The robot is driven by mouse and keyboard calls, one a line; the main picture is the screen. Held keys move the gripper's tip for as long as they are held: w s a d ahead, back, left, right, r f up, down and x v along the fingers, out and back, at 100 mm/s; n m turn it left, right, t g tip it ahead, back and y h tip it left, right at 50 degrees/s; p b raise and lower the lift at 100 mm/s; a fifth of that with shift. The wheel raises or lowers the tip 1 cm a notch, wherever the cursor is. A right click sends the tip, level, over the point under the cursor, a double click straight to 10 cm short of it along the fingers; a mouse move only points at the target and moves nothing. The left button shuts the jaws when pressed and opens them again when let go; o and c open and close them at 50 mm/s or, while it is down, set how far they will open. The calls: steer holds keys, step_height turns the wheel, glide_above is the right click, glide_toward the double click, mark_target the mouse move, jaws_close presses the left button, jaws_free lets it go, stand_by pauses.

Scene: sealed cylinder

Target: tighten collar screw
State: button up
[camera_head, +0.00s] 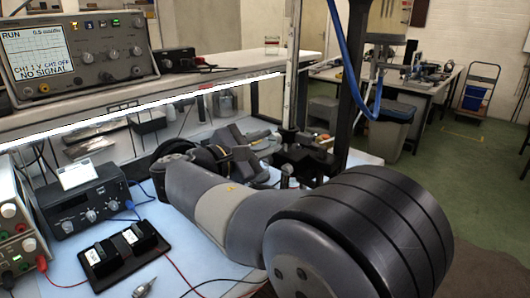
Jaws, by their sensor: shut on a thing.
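My arm reaches across the bench from the lower right. My gripper (243,150) is at its far end, beside a dark metal fixture (303,153) around an upright post (297,75). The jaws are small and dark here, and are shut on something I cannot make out. A small upright cylinder (286,172) stands just right of my wrist. I cannot pick out the collar or its screw among the dark parts; my arm hides part of that area.
Left on the blue bench top (190,262) are a black meter box (86,205), a black tray (122,255) with two dark blocks, and cables. An oscilloscope (75,55) sits on the shelf above. A blue hose (350,75) hangs right of the post.

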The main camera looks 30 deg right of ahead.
steer(key=shift+m+b, duration=1)
steer(key=shift+m, duration=0.6)
steer(key=o, duration=1)
steer(key=shift+a, duration=0.1)
steer(key=v, duration=1)
steer(key=shift+a+r+b, duration=0.2)
steer(key=shift+a+b, duration=0.2)
steer(key=shift+b, duration=0.05)
steer(key=shift+d, duration=0.1)
